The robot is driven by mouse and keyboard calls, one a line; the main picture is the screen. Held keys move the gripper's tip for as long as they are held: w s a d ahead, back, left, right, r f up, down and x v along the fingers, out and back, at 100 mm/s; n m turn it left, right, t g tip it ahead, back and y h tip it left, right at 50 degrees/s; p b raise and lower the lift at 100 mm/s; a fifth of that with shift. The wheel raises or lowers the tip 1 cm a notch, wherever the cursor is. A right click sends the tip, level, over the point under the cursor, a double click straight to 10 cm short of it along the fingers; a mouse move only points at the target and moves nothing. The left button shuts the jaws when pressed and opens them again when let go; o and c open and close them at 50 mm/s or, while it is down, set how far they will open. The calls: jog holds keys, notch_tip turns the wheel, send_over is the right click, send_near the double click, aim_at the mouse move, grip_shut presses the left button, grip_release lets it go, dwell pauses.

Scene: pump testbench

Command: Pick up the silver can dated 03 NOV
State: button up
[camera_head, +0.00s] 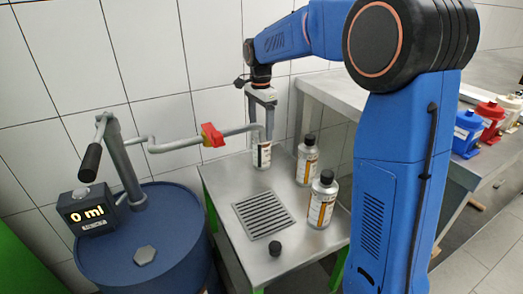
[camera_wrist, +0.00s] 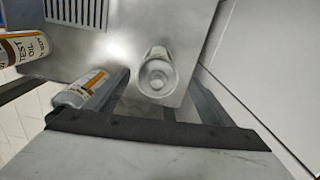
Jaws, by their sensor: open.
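A silver can without a visible cap (camera_head: 262,155) stands upright at the back of the steel table. In the wrist view its bare round top (camera_wrist: 157,76) shows from above. My gripper (camera_head: 262,128) points down over this can, with its open fingers on either side of it; I cannot tell whether they touch it. Two more silver cans with black caps stand to the right, one behind (camera_head: 307,162) and one in front (camera_head: 322,202). In the wrist view, labelled cans show at the left, one reading TEST OIL (camera_wrist: 24,46). No date is readable on any can.
The steel table (camera_head: 225,188) has a drain grate (camera_head: 263,215) and a loose black cap (camera_head: 275,248). A blue drum (camera_head: 150,235) with a pump, a spout with a red part (camera_head: 212,135) and a 0 ml display (camera_head: 87,214) stands left, the spout close to my gripper. A tiled wall is behind.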

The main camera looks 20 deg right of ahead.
aim_at(262, 146)
jog(key=shift+s+d+f, duration=0.1)
jog(key=shift+s+f, duration=0.05)
jog(key=shift+f, duration=1.95)
jog(key=shift+s+d+f, duration=0.1)
jog(key=shift+f, duration=2)
jog(key=shift+c, duration=0.6)
jog(key=c, duration=1.4)
jog(key=shift+r, duration=0.1)
jog(key=shift+c, duration=0.2)
